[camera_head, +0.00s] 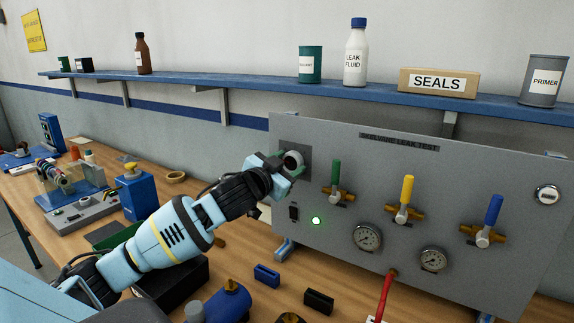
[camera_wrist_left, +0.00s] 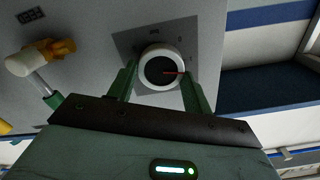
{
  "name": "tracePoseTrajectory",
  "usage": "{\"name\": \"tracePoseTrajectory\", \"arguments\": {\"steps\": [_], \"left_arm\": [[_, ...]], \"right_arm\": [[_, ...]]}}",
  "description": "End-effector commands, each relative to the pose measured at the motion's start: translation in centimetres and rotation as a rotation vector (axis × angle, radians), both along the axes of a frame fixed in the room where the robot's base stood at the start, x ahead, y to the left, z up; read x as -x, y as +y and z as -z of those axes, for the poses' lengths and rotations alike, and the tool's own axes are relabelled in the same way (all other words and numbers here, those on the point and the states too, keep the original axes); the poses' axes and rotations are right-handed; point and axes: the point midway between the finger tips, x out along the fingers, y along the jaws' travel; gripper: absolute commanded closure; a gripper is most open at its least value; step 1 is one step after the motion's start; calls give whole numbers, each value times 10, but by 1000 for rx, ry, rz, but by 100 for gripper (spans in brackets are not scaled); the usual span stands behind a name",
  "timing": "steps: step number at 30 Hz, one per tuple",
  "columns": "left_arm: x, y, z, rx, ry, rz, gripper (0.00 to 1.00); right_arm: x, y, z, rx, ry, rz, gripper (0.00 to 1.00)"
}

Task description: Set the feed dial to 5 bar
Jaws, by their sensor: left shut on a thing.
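The feed dial (camera_head: 292,161) is a round knob with a white rim on a dark square plate at the upper left of the grey panel (camera_head: 360,150). In the left wrist view the dial (camera_wrist_left: 163,70) shows a dark face with a red pointer line toward the picture's right. My left gripper (camera_head: 283,168) is at the dial, its green fingers on either side of it and shut on it. The fingers also show in the left wrist view (camera_wrist_left: 160,85). The scale marks are too small to read. My right gripper is not in view.
Green (camera_head: 335,172), yellow (camera_head: 406,190) and blue (camera_head: 493,211) valve handles stand out right of the dial. A lit green lamp (camera_head: 316,221) and two gauges (camera_head: 367,238) sit below. A shelf (camera_head: 270,97) with bottles and cans runs above. Small parts lie on the bench (camera_head: 245,255).

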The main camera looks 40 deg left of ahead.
Motion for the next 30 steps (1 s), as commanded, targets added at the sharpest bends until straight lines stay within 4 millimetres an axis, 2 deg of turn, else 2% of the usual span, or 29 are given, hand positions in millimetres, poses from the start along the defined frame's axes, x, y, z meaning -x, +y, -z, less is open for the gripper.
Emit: {"name": "tracePoseTrajectory", "arguments": {"steps": [30], "left_arm": [[0,-3,4,-961,101,1,73]], "right_arm": [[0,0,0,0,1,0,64]]}}
